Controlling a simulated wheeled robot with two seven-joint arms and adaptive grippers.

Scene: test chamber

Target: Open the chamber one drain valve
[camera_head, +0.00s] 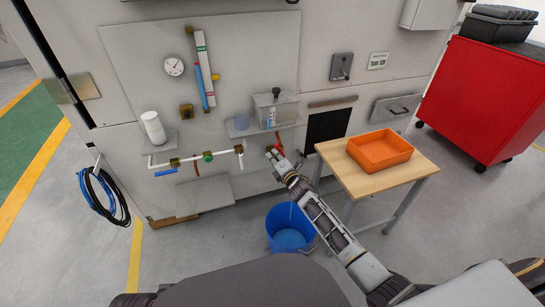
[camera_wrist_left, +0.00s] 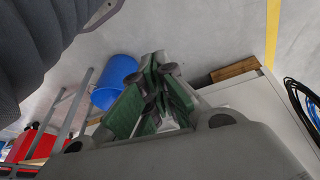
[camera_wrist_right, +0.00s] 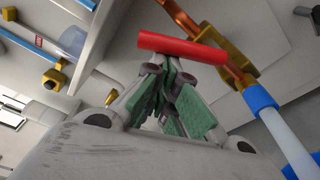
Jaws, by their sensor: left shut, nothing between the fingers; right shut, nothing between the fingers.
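A valve with a red bar handle (camera_wrist_right: 182,48) and a brass body (camera_wrist_right: 238,66) shows in the right wrist view. It joins a copper pipe (camera_wrist_right: 184,18) and a white pipe with a blue collar (camera_wrist_right: 260,97). The handle lies at an angle to the pipe. My right gripper (camera_wrist_right: 170,62) is shut and empty, its fingertips at the handle; I cannot tell whether they touch. In the head view, my right gripper (camera_head: 274,152) is by the wall panel, below a copper pipe (camera_head: 278,137). My left gripper (camera_wrist_left: 158,62) is shut and empty, seen only in the left wrist view.
A blue bucket (camera_head: 284,238) stands on the floor below my right arm. A wooden table (camera_head: 365,178) with an orange tray (camera_head: 380,162) stands to the right. A white pipe with a green-handled valve (camera_head: 208,156) runs left along the panel. A shelf (camera_head: 262,128) sits above.

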